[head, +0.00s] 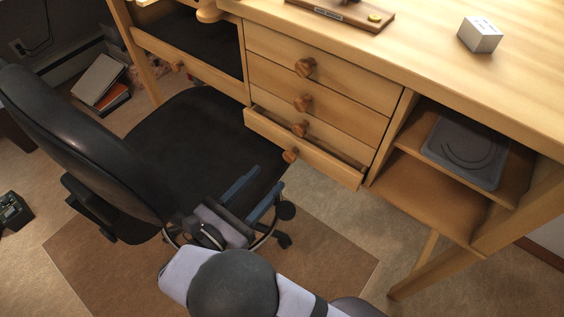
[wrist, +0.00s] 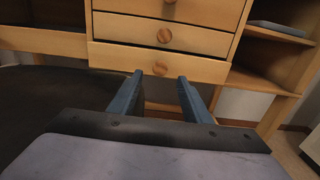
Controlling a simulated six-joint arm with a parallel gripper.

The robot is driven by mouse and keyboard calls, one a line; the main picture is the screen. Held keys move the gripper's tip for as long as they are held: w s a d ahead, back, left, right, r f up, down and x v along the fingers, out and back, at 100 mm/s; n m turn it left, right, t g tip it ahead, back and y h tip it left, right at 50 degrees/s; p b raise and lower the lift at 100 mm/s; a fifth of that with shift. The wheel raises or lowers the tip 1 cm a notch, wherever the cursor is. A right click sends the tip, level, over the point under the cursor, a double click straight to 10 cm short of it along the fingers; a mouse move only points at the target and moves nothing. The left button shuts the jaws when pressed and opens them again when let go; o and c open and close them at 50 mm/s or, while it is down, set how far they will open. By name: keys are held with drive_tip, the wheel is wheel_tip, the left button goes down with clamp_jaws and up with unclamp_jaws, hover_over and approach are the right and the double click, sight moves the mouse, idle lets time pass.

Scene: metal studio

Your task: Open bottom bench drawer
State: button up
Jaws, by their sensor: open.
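The wooden bench (head: 430,50) has a stack of several drawers with round wooden knobs. The bottom drawer (head: 335,170) stands partly pulled out, with a strip of its inside showing in the head view. Its knob (head: 291,155) is on the front face. My gripper (head: 268,179) is open and empty, its blue fingers pointing at the bottom drawer, apart from the knob in the head view. In the wrist view the bottom drawer's knob (wrist: 160,68) appears between the fingertips of my gripper (wrist: 160,76); the exact gap in depth is unclear.
A black office chair (head: 120,130) stands close on the left, its seat beside my gripper. Open shelves (head: 435,185) with a grey item (head: 466,150) are right of the drawers. Floor is free at lower right.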

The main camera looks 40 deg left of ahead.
sight(288, 158)
drive_tip(key=shift+w+b, duration=0.45)
drive_tip(key=shift+w, duration=3.25)
